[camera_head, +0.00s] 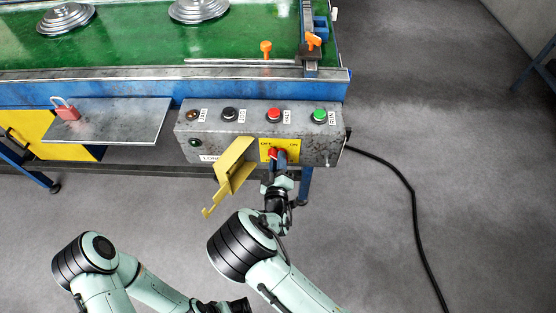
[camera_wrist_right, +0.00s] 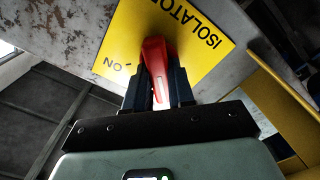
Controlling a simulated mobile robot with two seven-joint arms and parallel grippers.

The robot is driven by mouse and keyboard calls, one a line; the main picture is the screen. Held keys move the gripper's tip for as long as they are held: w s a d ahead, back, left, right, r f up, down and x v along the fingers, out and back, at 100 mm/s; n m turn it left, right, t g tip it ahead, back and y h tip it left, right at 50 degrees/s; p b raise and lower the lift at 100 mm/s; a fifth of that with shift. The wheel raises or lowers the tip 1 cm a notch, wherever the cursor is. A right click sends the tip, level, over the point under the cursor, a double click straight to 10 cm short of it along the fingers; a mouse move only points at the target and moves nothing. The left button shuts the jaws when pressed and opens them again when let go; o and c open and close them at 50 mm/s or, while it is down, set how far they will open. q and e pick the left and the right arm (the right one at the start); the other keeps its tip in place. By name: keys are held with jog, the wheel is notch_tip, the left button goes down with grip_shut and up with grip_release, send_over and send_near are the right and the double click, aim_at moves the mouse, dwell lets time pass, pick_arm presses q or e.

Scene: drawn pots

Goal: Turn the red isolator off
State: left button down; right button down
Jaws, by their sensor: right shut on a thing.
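The red isolator handle (camera_head: 272,153) is on a yellow plate (camera_head: 265,143) at the front of the grey control box (camera_head: 225,145). The plate reads OFF on the left and ON on the right. My right gripper (camera_head: 279,157) is shut on the handle. In the right wrist view the red handle (camera_wrist_right: 155,58) stands between the two dark fingers of my right gripper (camera_wrist_right: 157,88). The fingers hide part of it, so its exact setting is unclear. My left gripper (camera_head: 232,306) is low at the bottom edge, away from the box, and its fingers are not clear.
A yellow hinged flap (camera_head: 233,166) stands out just left of the isolator. Several buttons and lamps line the box. A red padlock (camera_head: 67,110) lies on the metal shelf (camera_head: 130,118). A black cable (camera_head: 411,195) runs along the floor at right.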

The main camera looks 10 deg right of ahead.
dwell(0.5)
jog(key=c, duration=1)
grip_release()
jog(key=shift+o, duration=0.2)
jog(key=shift+s, duration=0.1)
jog(key=v, duration=1.3)
jog(key=shift+s, duration=0.15)
jog(key=s+d+f+m+g+p, duration=0.1)
jog(key=s+d+f+g+p, duration=0.15)
jog(key=f+g, duration=0.2)
jog(key=s+d+f+m+g+y+p, duration=0.1)
jog(key=s+d+f+m+g, duration=0.1)
jog(key=s+d+f+g, duration=0.3)
jog(key=s+f+m+g+p, duration=0.1)
jog(key=s+f, duration=0.1)
jog(key=f, duration=0.5)
jog(key=s+a+m+g+y+p, duration=0.2)
jog(key=s+m+g+y, duration=0.1)
jog(key=s, duration=0.4)
jog(key=s+a+r+m+g+y+p, duration=0.1)
jog(key=s+a+m+g+y+p, duration=0.1)
jog(key=s+g+y+p, duration=0.1)
jog(key=s+g+y, duration=0.1)
jog(key=s+g, duration=0.1)
jog(key=s, duration=0.1)
jog(key=shift+s+a+r+m+y, duration=0.2)
jog(key=shift+s+m+y, duration=0.1)
jog(key=shift+s+m, duration=0.1)
